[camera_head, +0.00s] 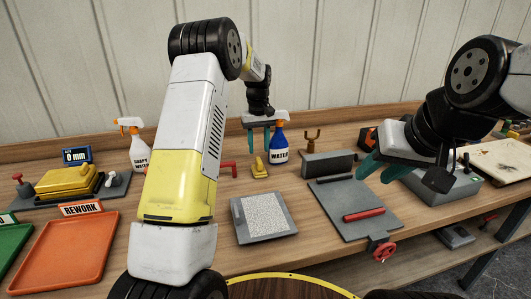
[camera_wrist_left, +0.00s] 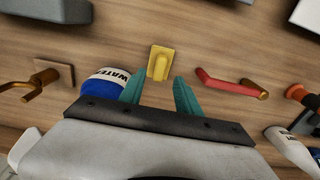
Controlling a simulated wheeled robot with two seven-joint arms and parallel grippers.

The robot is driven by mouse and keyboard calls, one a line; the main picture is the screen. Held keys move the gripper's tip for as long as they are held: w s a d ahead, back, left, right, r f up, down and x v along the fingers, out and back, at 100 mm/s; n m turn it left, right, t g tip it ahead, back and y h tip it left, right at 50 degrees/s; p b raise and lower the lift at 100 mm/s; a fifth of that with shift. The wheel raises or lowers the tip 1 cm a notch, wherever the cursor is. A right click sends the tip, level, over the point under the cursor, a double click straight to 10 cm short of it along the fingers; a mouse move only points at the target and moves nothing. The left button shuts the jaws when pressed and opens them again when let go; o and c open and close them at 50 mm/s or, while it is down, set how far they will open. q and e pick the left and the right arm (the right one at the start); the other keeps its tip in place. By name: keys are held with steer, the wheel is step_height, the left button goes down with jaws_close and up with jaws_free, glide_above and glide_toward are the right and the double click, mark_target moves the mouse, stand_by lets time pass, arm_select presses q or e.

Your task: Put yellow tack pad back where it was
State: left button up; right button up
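The yellow tack pad (camera_head: 259,169) is a small yellow plate with a raised grip. It sits on the wooden bench behind the grey tray. In the left wrist view the pad (camera_wrist_left: 161,62) lies just beyond the fingertips, roughly centred between them. My left gripper (camera_head: 261,138) is above and behind the pad, its teal fingers spread and empty; it also shows in the left wrist view (camera_wrist_left: 158,88). My right gripper (camera_head: 383,169) is at the right, over the bench, with its two teal fingers apart and nothing visible between them.
The blue water bottle (camera_head: 279,148) stands close beside my left gripper. A red bent handle (camera_head: 229,168) is left of the pad. A grey tray with a speckled sheet (camera_head: 265,216), a grey plate with a red roller (camera_head: 363,215) and an orange rework tray (camera_head: 68,252) lie nearer the front.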

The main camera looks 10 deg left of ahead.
mark_target(259, 160)
arm_select(q)
steer(key=s+a+r+m+t+h, duration=0.1)
steer(key=s+r+m+t, duration=0.15)
steer(key=s+r, duration=1.5)
steer(key=s+m+t+h, duration=0.1)
steer(key=s+m+t, duration=0.1)
steer(key=s, duration=1.7)
steer(key=shift+s+d+f+m+t, duration=0.15)
steer(key=shift+d+f+m+t, duration=0.25)
steer(key=shift+t, duration=0.45)
steer(key=shift+r, duration=0.1)
